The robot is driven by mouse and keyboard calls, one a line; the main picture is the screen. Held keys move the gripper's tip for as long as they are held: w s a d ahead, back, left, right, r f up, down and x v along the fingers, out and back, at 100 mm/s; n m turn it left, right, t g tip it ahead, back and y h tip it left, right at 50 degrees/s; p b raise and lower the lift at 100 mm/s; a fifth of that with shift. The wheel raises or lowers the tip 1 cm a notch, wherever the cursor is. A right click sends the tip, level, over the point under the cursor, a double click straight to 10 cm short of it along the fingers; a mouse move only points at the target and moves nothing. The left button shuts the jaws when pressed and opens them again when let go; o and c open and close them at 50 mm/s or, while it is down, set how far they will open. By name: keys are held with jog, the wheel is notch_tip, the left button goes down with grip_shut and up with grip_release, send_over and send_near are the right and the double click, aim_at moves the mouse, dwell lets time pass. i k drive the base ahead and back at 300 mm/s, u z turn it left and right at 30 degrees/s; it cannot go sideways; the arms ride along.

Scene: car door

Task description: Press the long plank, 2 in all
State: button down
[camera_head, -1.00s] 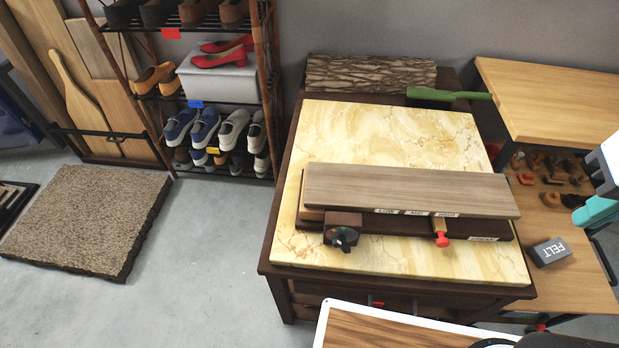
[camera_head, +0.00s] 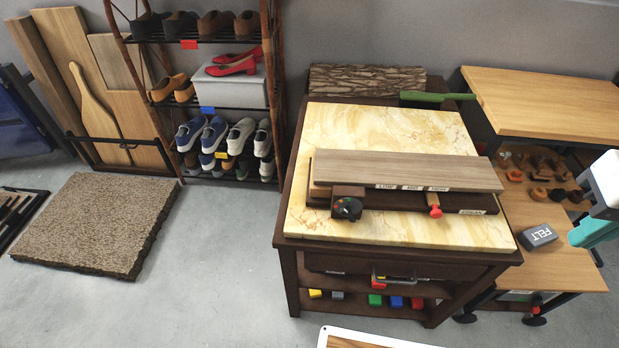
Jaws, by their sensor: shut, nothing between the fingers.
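The long plank (camera_head: 400,170) is a grey-brown board lying lengthwise across a dark base (camera_head: 395,198) on the marble-topped table. A black dial (camera_head: 346,208) and a red-tipped lever (camera_head: 434,205) stick out in front of the base. A white label sits at the base's right end. Nothing touches the plank. White and teal parts of my arm show at the right edge, apart from the plank. My gripper's fingers are not visible.
A marble slab (camera_head: 330,229) tops the dark table. A green-handled tool (camera_head: 435,97) lies behind. At right are a wooden bench (camera_head: 545,100) and a grey felt block (camera_head: 538,236). A shoe rack (camera_head: 280,110) and brown mat (camera_head: 100,220) stand left. Floor in front is mostly clear.

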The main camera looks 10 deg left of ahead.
aim_at(389, 170)
jog(key=u, duration=1.05)
jog(key=i, duration=0.4)
jog(key=u, duration=0.3)
